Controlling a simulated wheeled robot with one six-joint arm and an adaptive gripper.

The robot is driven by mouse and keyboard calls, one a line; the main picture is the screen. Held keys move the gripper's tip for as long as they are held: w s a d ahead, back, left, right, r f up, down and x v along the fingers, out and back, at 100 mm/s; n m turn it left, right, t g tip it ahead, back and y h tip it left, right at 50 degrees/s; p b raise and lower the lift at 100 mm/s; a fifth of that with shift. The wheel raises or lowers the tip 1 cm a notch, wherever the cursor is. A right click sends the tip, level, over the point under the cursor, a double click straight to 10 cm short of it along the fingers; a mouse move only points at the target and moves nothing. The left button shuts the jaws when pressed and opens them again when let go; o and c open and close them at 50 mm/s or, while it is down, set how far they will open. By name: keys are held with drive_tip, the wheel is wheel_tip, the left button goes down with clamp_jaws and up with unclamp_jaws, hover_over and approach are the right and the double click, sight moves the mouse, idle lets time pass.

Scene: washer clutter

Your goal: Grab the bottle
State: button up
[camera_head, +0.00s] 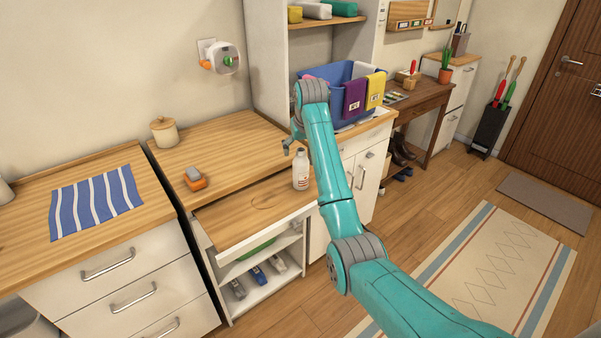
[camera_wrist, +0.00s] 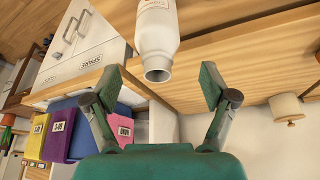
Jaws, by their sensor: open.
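A white bottle (camera_head: 301,170) with an orange-red label stands upright on the pull-out wooden board, near its right end. In the wrist view the bottle (camera_wrist: 157,45) shows at the top centre, its neck and mouth pointing toward my gripper. My gripper (camera_wrist: 160,85) is open, with one green finger to each side of the line of the bottle's neck. The fingertips do not touch the bottle. In the head view my gripper (camera_head: 290,145) is above and slightly left of the bottle, partly hidden by my teal arm.
An orange-grey object (camera_head: 194,179) and a lidded wooden jar (camera_head: 164,132) stand left on the counter. A blue bin (camera_head: 340,72) with coloured cloths stands behind my arm. The board (camera_head: 235,219) left of the bottle is bare. A striped cloth (camera_head: 95,202) lies further left.

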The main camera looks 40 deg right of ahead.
sight(300, 156)
drive_tip(key=x, duration=0.5)
drive_tip(key=shift+d, duration=0.15)
clamp_jaws()
